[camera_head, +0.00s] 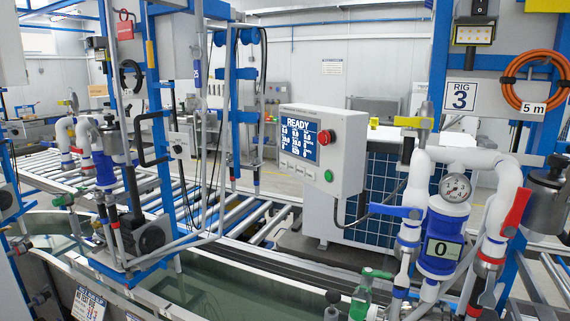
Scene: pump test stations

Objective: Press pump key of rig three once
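The sign reading RIG 3 (461,96) hangs on the blue frame at the right. Left of it stands a light grey control box (350,150), which I take to belong to this rig. Its lit screen (299,137) reads READY above small figures. A red mushroom button (326,137) and a green round button (329,176) sit to the screen's right. Several small pale keys (296,169) lie below the screen; their labels are too small to read, so I cannot tell which is the pump key. Neither of my grippers is in view.
Rig three's white pipes carry a pressure gauge (456,188), a blue counter (440,249) showing 0, a blue-handled valve (396,211) and a red lever (517,208). An orange hose coil (537,95) hangs above. A water trough (220,285) and roller conveyor (190,203) lie left.

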